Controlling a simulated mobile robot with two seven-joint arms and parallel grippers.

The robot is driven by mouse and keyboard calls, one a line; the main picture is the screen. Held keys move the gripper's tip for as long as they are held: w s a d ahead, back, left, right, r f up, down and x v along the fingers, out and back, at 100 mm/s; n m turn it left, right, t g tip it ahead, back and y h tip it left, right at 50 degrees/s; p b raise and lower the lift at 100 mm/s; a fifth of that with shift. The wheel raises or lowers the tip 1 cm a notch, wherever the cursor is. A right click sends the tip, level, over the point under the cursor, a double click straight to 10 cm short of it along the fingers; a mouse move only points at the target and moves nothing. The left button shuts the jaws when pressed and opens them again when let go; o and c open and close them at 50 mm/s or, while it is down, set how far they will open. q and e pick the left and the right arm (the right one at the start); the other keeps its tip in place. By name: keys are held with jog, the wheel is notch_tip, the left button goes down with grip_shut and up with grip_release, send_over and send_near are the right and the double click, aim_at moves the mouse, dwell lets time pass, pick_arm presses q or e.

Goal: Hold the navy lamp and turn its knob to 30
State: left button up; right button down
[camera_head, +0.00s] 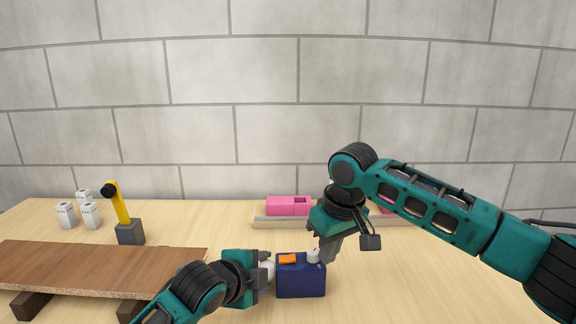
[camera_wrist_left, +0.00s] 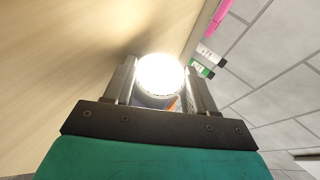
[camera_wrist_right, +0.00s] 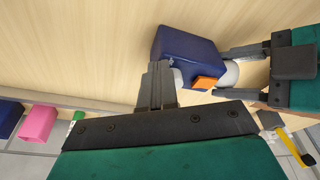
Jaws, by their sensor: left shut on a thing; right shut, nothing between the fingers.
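The navy lamp (camera_head: 300,281) is a dark blue box standing on the table, with an orange part (camera_head: 287,259) and a white knob (camera_head: 313,255) on top. It also shows in the right wrist view (camera_wrist_right: 187,52). My left gripper (camera_head: 268,272) is shut on the lamp's round white head at its left side; in the left wrist view that head (camera_wrist_left: 160,73) glows brightly between the fingers. My right gripper (camera_head: 327,251) is shut and empty, pointing down beside the knob. In the right wrist view its fingertips (camera_wrist_right: 158,68) partly hide the knob. The knob's setting is too small to read.
A brown board (camera_head: 95,262) lies on dark blocks at the left. Behind it stand a yellow post on a grey base (camera_head: 130,233) and white containers (camera_head: 67,215). A pink block (camera_head: 288,206) and a wooden rail (camera_head: 275,223) lie behind the lamp. The table's right side is clear.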

jog(key=shift+a, duration=0.25)
jog(key=shift+s+a, duration=0.4)
jog(key=shift+a, duration=0.1)
jog(key=shift+s+a, duration=0.1)
jog(key=shift+a, duration=0.2)
jog(key=shift+a, duration=0.1)
jog(key=shift+s, duration=0.1)
dwell(0.4)
jog(key=shift+s, duration=0.25)
jog(key=w+v, duration=0.1)
jog(key=v, duration=0.5)
jog(key=shift+w+a+r, duration=0.1)
jog(key=shift+r, duration=0.05)
